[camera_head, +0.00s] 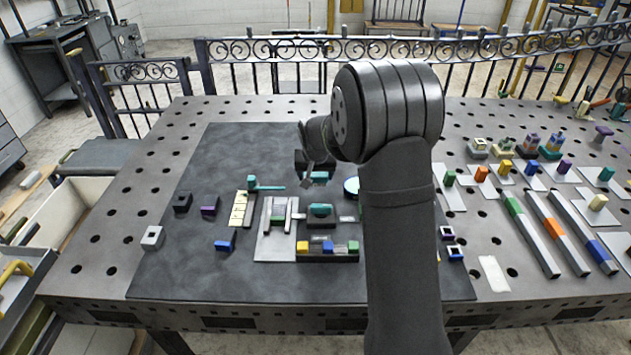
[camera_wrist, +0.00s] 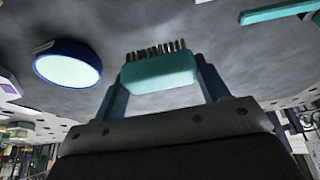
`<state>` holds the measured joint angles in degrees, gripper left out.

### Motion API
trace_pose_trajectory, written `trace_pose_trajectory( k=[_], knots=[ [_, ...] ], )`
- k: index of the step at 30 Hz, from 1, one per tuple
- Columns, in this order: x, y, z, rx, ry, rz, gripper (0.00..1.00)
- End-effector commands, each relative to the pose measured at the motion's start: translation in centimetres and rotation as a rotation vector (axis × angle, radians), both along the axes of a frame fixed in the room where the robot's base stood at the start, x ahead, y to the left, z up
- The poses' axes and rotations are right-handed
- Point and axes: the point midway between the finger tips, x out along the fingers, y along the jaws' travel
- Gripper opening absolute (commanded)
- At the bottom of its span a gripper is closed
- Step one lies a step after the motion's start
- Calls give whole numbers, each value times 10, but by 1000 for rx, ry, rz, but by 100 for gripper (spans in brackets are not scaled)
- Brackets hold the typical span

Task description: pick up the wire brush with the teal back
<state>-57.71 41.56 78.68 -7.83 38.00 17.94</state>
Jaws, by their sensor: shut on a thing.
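The wire brush with the teal back (camera_wrist: 160,72) sits between the two fingers of my gripper (camera_wrist: 163,84) in the wrist view. Its dark and tan bristles point away from the gripper, toward the dark mat (camera_wrist: 205,25). The fingers are shut on its two ends. In the head view the teal back (camera_head: 318,175) shows small below my gripper (camera_head: 316,168), over the back middle of the mat. The arm hides part of the area to its right. I cannot tell how far the bristles are from the mat.
A blue-rimmed pale disc (camera_wrist: 68,64) lies close to the brush. A teal tool (camera_head: 265,186) lies to the left. A teal-topped block (camera_head: 320,210) and a grey fork-shaped fixture (camera_head: 277,230) stand nearer the front.

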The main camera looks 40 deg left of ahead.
Motion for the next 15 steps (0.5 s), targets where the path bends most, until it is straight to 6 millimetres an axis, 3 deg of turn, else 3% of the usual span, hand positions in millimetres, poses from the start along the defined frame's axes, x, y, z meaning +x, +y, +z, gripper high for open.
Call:
trace_pose_trajectory(
  k=[1,9,15],
  knots=[
    [0,1,12,3,-3,0,44],
    [26,-57,49,3,-1,-5,44],
    [40,-90,69,2,-1,-4,44]
  ],
)
